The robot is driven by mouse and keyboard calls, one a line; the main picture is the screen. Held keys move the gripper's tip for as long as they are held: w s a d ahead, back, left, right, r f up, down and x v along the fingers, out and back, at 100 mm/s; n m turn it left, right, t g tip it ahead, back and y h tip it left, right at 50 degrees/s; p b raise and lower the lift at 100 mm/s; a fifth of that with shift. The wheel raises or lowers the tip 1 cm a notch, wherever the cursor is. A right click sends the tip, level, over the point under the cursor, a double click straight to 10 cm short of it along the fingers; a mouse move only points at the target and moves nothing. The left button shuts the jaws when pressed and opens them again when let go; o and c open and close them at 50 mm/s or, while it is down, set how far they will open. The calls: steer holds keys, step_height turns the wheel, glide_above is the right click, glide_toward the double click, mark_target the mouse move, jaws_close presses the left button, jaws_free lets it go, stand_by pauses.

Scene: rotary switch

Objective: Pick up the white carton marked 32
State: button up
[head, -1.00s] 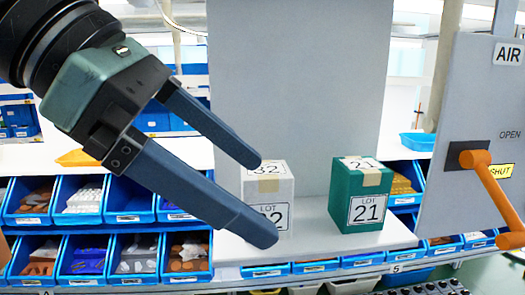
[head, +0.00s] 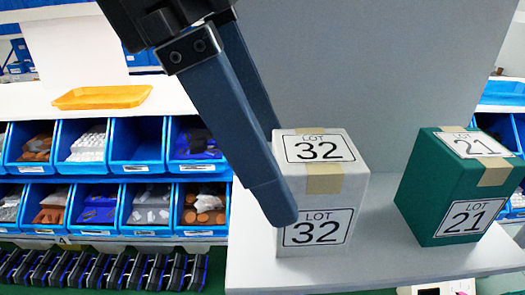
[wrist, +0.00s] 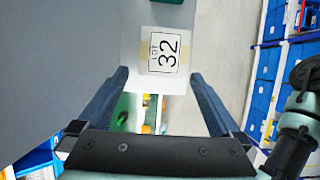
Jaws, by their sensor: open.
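The white carton marked 32 (head: 350,187) stands upright on a grey shelf (head: 375,262) in the head view, with tan tape and LOT 32 labels on its top and front. My gripper (head: 283,172) is open and empty. Its near finger covers the carton's left edge in the head view; the far finger's tip is hidden. In the wrist view the carton (wrist: 172,86) lies ahead, its top label lined up with the gap between the open fingers (wrist: 160,78). I cannot tell whether a finger touches it.
A green carton marked 21 (head: 422,190) stands to the right, with a gap between the cartons. A grey panel (head: 385,70) rises behind them. Blue bins (head: 138,150) with small parts and a yellow tray (head: 102,97) are at the left.

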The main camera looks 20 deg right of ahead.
mark_target(326, 189)
steer(key=shift+d, duration=0.7)
steer(key=shift+s+d+r, duration=0.1)
steer(key=shift+s+d, duration=0.35)
steer(key=shift+s, duration=0.15)
steer(key=b+x, duration=0.3)
steer(key=x, duration=0.2)
steer(key=shift+w+d, duration=0.15)
steer(key=shift+d, duration=0.1)
steer(key=shift+a, duration=0.1)
steer(key=shift+c, duration=0.4)
steer(key=c, duration=1.4)
